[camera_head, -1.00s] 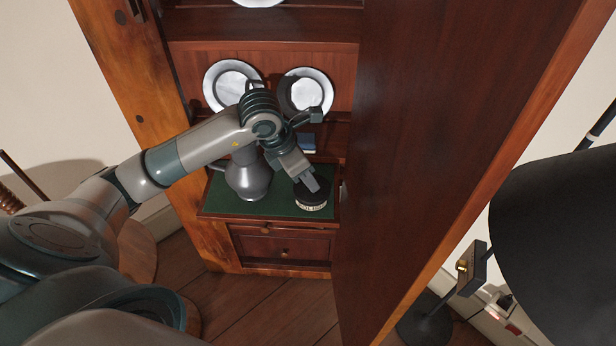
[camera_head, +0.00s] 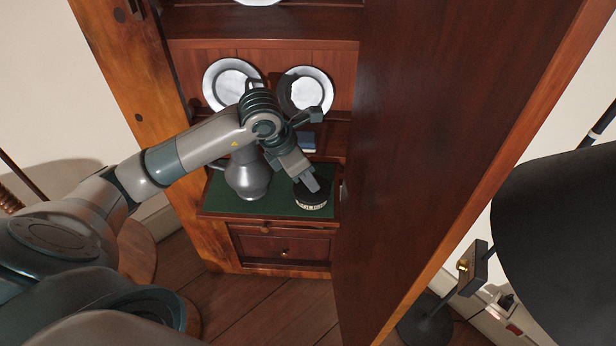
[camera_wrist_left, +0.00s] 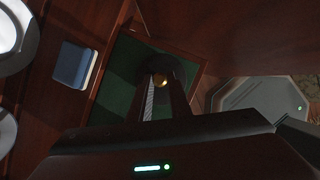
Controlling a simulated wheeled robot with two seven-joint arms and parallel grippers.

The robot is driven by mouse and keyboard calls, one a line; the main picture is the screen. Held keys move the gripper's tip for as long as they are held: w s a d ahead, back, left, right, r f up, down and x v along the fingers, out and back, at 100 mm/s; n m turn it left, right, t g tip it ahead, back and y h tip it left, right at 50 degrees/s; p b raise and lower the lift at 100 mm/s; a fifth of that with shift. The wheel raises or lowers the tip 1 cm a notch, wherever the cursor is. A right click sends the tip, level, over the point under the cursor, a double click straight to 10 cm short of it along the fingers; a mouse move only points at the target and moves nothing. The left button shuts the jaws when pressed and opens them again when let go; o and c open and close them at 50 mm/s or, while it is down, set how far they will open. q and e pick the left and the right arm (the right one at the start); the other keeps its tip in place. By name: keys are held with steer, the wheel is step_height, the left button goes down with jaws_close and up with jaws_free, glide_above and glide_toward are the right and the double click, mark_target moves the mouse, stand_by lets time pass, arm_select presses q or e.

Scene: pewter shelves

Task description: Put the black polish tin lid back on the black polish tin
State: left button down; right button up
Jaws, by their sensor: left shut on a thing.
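The black polish tin (camera_head: 312,207), with a pale lettered band round its side, stands on the green shelf lining near its right end. The black polish tin lid (camera_head: 302,190) shows as the dark round top directly over the tin. I cannot tell whether it is fully seated or slightly above. My left gripper (camera_head: 313,185) reaches down from the upper left, shut on the lid. In the left wrist view the lid (camera_wrist_left: 185,70) is a dark disc beyond the fingers, with a small gold spot between the fingertips. The tin is hidden there. My right gripper is not in view.
A pewter jug (camera_head: 247,178) stands left of the tin on the green lining (camera_head: 225,208). Two pewter plates (camera_head: 232,84) lean at the back. A tall wooden panel (camera_head: 420,150) closes off the right side.

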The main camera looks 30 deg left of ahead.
arm_select(q)
steer(key=shift+f+b, duration=0.2)
steer(key=shift+b, duration=0.1)
stand_by(0.5)
steer(key=c, duration=1.1)
jaws_free()
steer(key=shift+r, duration=0.1)
steer(key=shift+r+p, duration=2.05)
steer(key=shift+r, duration=1.35)
steer(key=shift+r, duration=0.1)
